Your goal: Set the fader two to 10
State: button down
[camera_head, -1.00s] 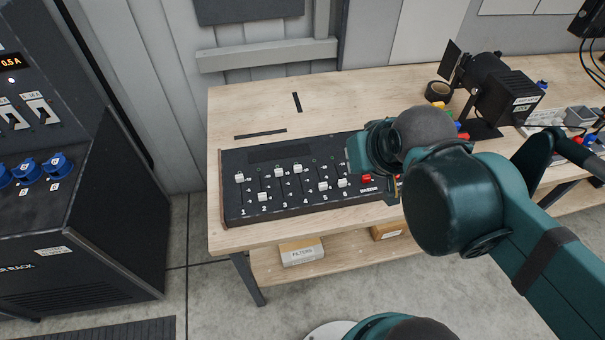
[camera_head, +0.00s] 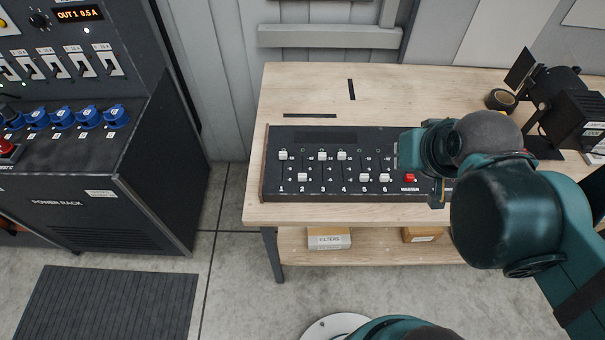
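The black fader console (camera_head: 318,137) lies on the wooden bench, with faders numbered 1 to 6 along its front edge and a red master knob (camera_head: 410,178). The white knob of fader two (camera_head: 302,177) sits low in its slot, just above the number 2. The knobs of faders one (camera_head: 283,155), three (camera_head: 322,156) and four (camera_head: 342,156) sit high. Those of five (camera_head: 364,179) and six (camera_head: 384,178) sit low. My gripper (camera_head: 437,193) is over the console's right end, right of the master knob, mostly hidden by my arm. Its opening cannot be made out.
The wooden bench (camera_head: 295,91) has free room behind the console, with black tape strips. A tape roll (camera_head: 501,100) and a black lamp (camera_head: 578,118) stand to the right. A power rack (camera_head: 120,165) stands at left. Boxes (camera_head: 329,238) sit on the lower shelf.

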aim_at(302, 178)
jog(key=shift+a, duration=0.1)
jog(key=s+a+f+m+g+p, duration=0.2)
jog(key=a+m, duration=0.9)
jog(key=m, duration=0.7)
jog(key=s+a+f+m+g+p, duration=0.1)
jog(key=a+f+m+p, duration=0.4)
jog(key=a+m, duration=0.6)
jog(key=shift+s+a+f+m+g+p, duration=0.2)
jog(key=shift+s+a+m+g+p, duration=0.35)
jog(key=shift+m, duration=2.95)
jog(key=shift+w+d, duration=0.15)
jog(key=shift+f, duration=0.15)
jog(key=shift+b+x, duration=0.85)
jog(key=shift+x, duration=3.95)
jog(key=shift+w, duration=1.95)
